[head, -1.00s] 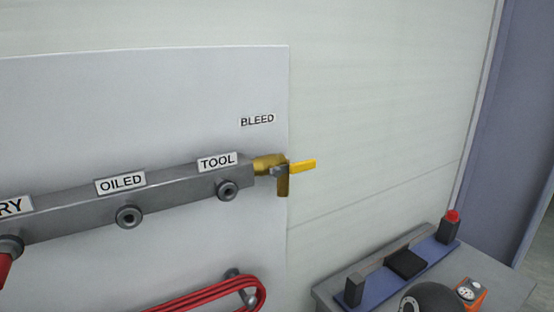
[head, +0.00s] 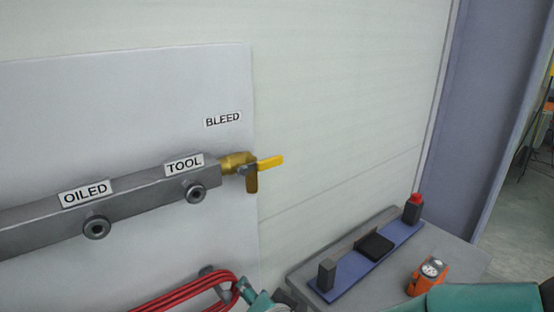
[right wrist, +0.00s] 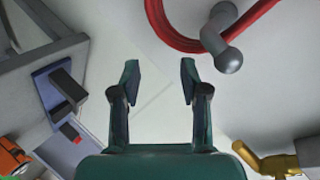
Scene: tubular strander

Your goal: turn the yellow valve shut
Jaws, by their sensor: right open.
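The yellow valve handle (head: 269,162) sits on a brass valve (head: 237,161) at the right end of a grey manifold bar, under the BLEED label. The handle points right, roughly in line with the bar, and a brass outlet hangs down. The brass valve also shows in the right wrist view (right wrist: 273,165) at the lower right corner, outside the jaws. My right gripper (head: 262,299) is at the bottom edge of the head view, below the valve and apart from it. In the right wrist view the gripper (right wrist: 160,78) is open and empty. My left gripper is not in view.
A red hose coil (head: 185,292) hangs on a hook (head: 213,278) close to my right gripper. A grey bench (head: 440,258) at lower right carries a blue fixture (head: 350,276) and an orange gauge (head: 429,274). The wall right of the valve is clear.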

